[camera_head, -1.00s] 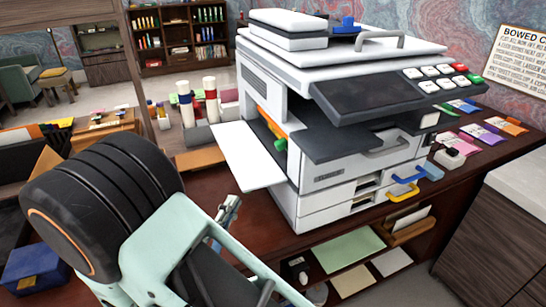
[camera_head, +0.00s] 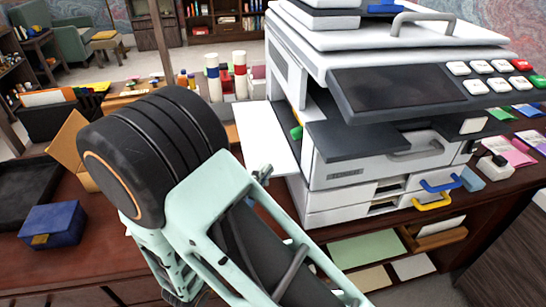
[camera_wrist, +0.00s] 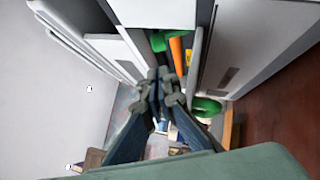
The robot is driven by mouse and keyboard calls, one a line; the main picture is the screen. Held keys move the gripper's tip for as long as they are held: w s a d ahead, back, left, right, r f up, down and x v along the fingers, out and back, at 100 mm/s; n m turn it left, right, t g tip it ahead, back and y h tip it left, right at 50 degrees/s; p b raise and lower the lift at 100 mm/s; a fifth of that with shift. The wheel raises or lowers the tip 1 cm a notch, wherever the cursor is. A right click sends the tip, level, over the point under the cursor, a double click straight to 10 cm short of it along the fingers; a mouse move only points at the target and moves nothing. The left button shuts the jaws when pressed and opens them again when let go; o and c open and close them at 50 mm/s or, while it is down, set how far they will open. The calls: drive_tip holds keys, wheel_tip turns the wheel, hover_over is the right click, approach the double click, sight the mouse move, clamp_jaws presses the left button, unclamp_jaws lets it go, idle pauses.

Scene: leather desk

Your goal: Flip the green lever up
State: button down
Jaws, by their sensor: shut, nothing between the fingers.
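A green lever (camera_head: 296,132) shows in the head view inside the open left side of the white printer (camera_head: 375,168), just behind the white side flap (camera_head: 268,140). In the wrist view two green parts show: one (camera_wrist: 158,40) beside an orange bar at the top, and a curved one (camera_wrist: 207,106) at the lower right. I cannot tell which of them is the one in the head view. My gripper (camera_wrist: 165,88) is shut and empty, its fingertips pointing into the gap between these parts. No contact is clear. In the head view my arm mostly hides the gripper.
The white flap sticks out on the left of the printer, close to my gripper. Printer panels (camera_wrist: 155,12) flank it in the wrist view. A blue box (camera_head: 52,226) and a black tray (camera_head: 28,190) stand on the desk at left. Red-and-white and blue-and-white cylinders (camera_head: 240,75) stand behind.

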sight(296, 129)
drive_tip(key=p+x, duration=0.1)
drive_tip(key=x, duration=0.8)
drive_tip(key=shift+d+r+m+g+p, duration=0.3)
drive_tip(key=shift+r+m+g, duration=0.35)
drive_tip(key=shift+m, duration=0.15)
drive_tip(key=shift+w+d+r+m+g+y, duration=0.2)
drive_tip(key=shift+d+r+m+g+y, duration=0.4)
drive_tip(key=shift+m+g, duration=0.45)
drive_tip(key=shift+r, duration=0.1)
